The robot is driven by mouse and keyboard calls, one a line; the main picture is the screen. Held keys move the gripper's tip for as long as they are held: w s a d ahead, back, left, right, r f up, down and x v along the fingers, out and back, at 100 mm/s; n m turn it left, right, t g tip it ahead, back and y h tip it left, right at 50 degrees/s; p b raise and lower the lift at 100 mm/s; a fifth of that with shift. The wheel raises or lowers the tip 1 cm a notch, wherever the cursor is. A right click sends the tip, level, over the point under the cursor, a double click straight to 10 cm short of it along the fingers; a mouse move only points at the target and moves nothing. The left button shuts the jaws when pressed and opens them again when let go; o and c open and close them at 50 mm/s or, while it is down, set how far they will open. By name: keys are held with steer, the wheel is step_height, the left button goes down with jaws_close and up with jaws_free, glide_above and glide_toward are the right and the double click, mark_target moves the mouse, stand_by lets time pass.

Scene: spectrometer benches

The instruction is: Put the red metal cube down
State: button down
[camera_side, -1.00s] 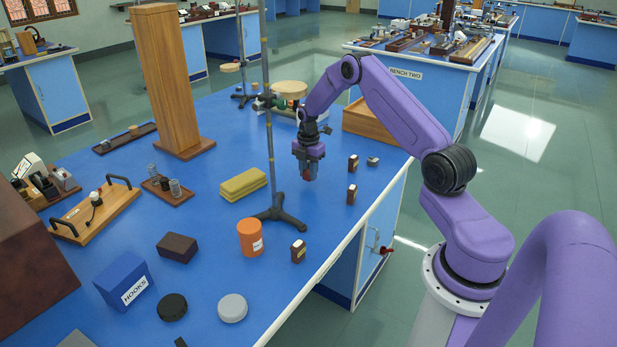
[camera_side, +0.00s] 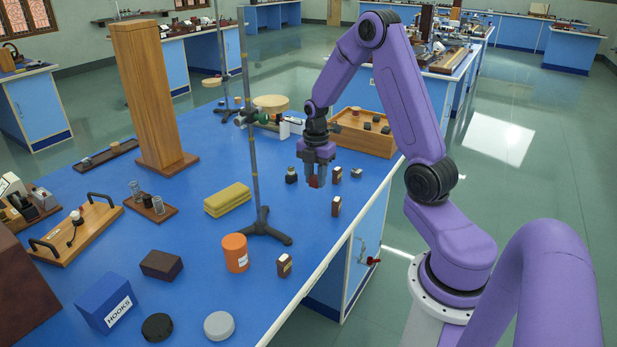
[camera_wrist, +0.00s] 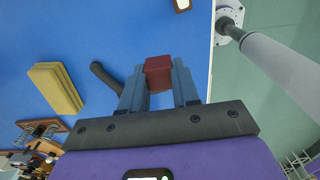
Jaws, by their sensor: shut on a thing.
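The red metal cube (camera_wrist: 158,73) is between the two fingers of my gripper (camera_wrist: 159,86) in the wrist view. In the side view my gripper (camera_side: 316,180) points down over the blue bench top, with the red cube (camera_side: 314,182) showing at its fingertips. The gripper is shut on the cube. The cube appears to be above the bench top, but the exact gap is hard to tell.
A retort stand (camera_side: 263,228) stands left of my gripper, its rod upright. Small dark blocks, one of them at the right (camera_side: 336,206), lie close by. A wooden tray (camera_side: 362,140) with several small blocks is behind.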

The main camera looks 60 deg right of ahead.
steer(key=shift+s+a+r+m, duration=0.2)
steer(key=shift+s+a+m, duration=0.1)
steer(key=shift+a, duration=0.2)
steer(key=s+a+m, duration=0.2)
steer(key=a+m, duration=1.5)
steer(key=a, duration=0.2)
steer(key=shift+s+a+r+m, duration=0.25)
steer(key=shift+a+r+m, duration=0.05)
steer(key=shift+a, duration=0.05)
steer(key=shift+d, duration=0.1)
steer(key=shift+w+d+f+n, duration=0.1)
steer(key=shift+w+d+n, duration=0.3)
steer(key=shift+d+n, duration=2.8)
steer(key=shift+w+d+f+n, duration=0.15)
steer(key=shift+w+d+n, duration=0.3)
steer(key=shift+d+n, duration=2.75)
steer(key=shift+w+d+f+n, duration=0.1)
steer(key=shift+w+d+n, duration=0.3)
steer(key=shift+d+n, duration=2.8)
